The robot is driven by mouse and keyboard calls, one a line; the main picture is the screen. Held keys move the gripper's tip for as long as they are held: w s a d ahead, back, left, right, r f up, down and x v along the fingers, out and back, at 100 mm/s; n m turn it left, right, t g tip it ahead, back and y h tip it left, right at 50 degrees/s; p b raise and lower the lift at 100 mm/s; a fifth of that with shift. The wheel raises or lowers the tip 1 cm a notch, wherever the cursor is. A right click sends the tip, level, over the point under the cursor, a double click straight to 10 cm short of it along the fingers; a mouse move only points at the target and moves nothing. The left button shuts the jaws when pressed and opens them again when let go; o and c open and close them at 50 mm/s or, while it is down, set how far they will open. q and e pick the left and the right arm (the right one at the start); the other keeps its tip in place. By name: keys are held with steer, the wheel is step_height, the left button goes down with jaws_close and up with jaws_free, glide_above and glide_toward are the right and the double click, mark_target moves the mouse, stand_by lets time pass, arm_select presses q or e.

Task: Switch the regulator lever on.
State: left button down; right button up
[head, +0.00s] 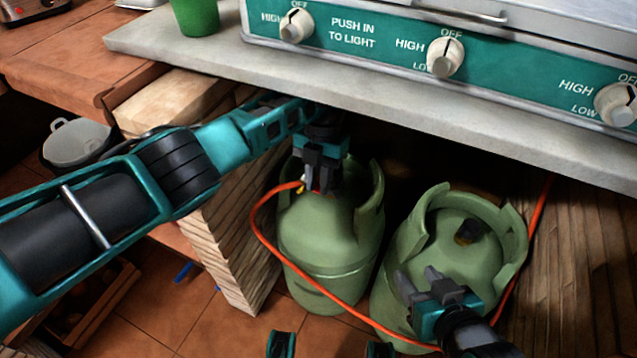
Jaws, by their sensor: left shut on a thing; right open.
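Two green gas cylinders stand under the counter, a left one (325,235) and a right one (450,245). An orange hose (262,235) runs to the top of the left cylinder and ends in a small yellowish fitting at the regulator (302,184). My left gripper (322,182) points down inside the left cylinder's collar and is shut on the regulator there. The fingers hide most of the regulator, and I cannot make out its lever or its position. My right gripper (418,277) is open and empty, in front of the right cylinder.
A stove with a teal panel (350,35) and white knobs sits on the grey counter (400,110) above. A wooden support (235,240) stands left of the cylinders. A green cup (196,15) is on the counter. A grey pot (78,142) is at the left.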

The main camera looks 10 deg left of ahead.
arm_select(q)
steer(key=c, duration=1.3)
jaws_free()
